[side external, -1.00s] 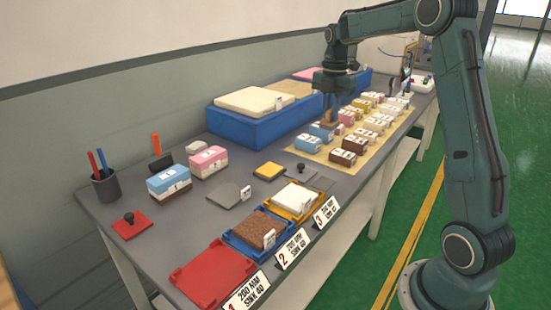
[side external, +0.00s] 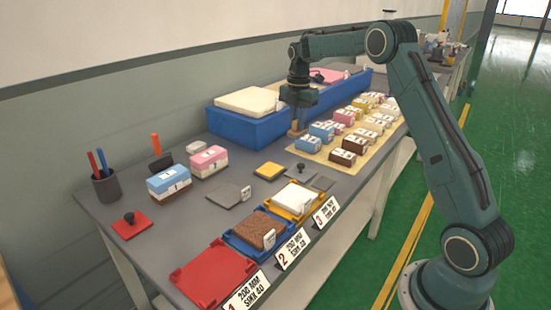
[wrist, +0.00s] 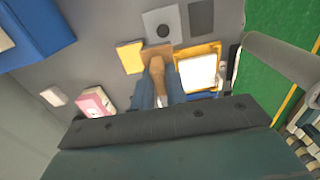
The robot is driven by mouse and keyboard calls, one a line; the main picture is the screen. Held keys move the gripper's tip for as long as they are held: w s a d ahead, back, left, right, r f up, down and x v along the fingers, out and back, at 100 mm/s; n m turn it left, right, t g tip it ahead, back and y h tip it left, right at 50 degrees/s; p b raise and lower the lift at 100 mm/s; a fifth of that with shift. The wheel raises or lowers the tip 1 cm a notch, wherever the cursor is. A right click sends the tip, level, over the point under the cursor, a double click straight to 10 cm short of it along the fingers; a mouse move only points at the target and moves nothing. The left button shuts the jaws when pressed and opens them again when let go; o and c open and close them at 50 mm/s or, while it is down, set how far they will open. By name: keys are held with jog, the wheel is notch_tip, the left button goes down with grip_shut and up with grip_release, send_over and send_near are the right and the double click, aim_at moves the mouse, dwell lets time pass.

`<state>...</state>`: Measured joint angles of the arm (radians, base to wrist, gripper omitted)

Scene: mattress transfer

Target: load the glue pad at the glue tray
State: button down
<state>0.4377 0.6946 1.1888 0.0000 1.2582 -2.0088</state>
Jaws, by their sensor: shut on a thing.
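My gripper (side external: 298,115) is shut on a wooden-handled tool with a brown pad, the glue pad (side external: 297,131), which hangs downward beside the front right of the blue bin. In the wrist view the glue pad (wrist: 156,66) shows between the fingers of my gripper (wrist: 158,92). A flat grey plate with a dark round knob (wrist: 150,17) lies beyond it, with a dark grey plate (wrist: 201,18) beside that. I cannot tell which flat piece is the glue tray. Whether the pad touches anything below is unclear.
The blue bin (side external: 235,128) holds cream and pink slabs. Rows of small mattress blocks (side external: 343,157) stand right of the gripper. A yellow block (side external: 268,170), a yellow tray (side external: 316,211), a blue tray (side external: 233,240) and a red tray (side external: 205,290) lie nearer. A pen cup (side external: 105,187) stands left.

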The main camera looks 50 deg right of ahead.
jog(key=w+a+f, duration=0.4)
jog(key=w+f, duration=0.2)
jog(key=w, duration=0.2)
jog(key=shift+f, duration=0.3)
jog(key=shift+f, duration=0.15)
jog(key=shift+f, duration=2.85)
jog(key=shift+s+f, duration=0.1)
jog(key=shift+f, duration=0.55)
dwell(0.5)
jog(key=shift+r, duration=0.15)
notch_tip(320, 180, up, 7)
dwell(1.0)
dwell(0.6)
